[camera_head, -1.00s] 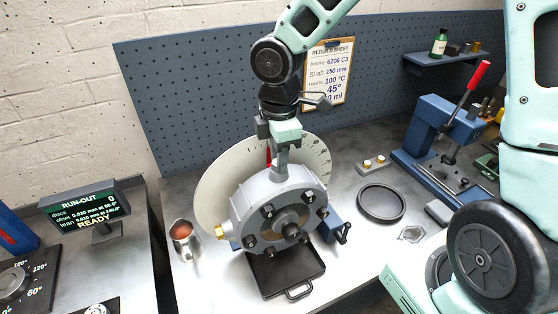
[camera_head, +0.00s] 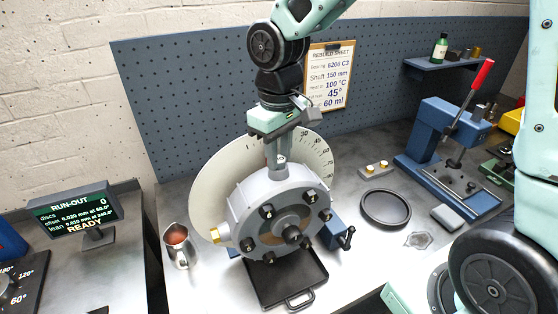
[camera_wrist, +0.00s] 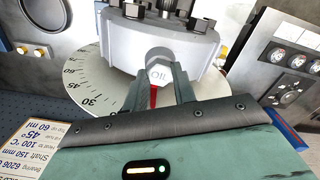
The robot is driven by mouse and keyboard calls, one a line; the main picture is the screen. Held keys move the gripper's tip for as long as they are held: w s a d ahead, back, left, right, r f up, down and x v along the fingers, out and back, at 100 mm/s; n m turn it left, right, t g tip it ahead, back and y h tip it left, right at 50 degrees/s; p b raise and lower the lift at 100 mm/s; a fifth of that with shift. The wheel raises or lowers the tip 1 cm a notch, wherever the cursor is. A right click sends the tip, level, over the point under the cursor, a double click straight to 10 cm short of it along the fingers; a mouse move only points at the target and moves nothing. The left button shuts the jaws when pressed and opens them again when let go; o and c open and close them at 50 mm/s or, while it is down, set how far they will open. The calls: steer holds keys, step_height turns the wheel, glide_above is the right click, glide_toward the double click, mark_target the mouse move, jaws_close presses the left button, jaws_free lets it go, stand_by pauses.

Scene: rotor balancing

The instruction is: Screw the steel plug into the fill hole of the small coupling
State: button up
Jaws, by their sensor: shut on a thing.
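The small coupling (camera_head: 280,190) is a round grey housing with dark bolts on its face, standing upright on the bench in front of the graduated disc. My gripper (camera_head: 280,158) points down at its top rim. The gripper is shut on the steel plug (camera_wrist: 159,77), a hex head marked OIL, which sits between the fingertips (camera_wrist: 160,84) in the wrist view. The plug is at the top of the coupling, where the fingers largely cover the fill hole; I cannot tell how deep the thread is. A brass fitting (camera_head: 218,235) sticks out of the coupling's left side.
A black drip tray (camera_head: 262,290) lies below the coupling. A metal jug (camera_head: 178,246) stands left. A black ring (camera_head: 385,208), a clear hexagonal piece (camera_head: 419,240) and a blue press (camera_head: 440,150) are to the right. The run-out display (camera_head: 76,214) reads READY.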

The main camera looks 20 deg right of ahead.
mark_target(279, 159)
steer(key=m+b, duration=0.2)
steer(key=m, duration=0.4)
steer(key=shift+f, duration=0.15)
steer(key=o, duration=1)
steer(key=shift+m, duration=0.3)
steer(key=shift+c, duration=0.6)
step_height(279, 159, up, 6)
steer(key=p, duration=0.5)
steer(key=shift+r, duration=0.2)
steer(key=shift+f, duration=0.1)
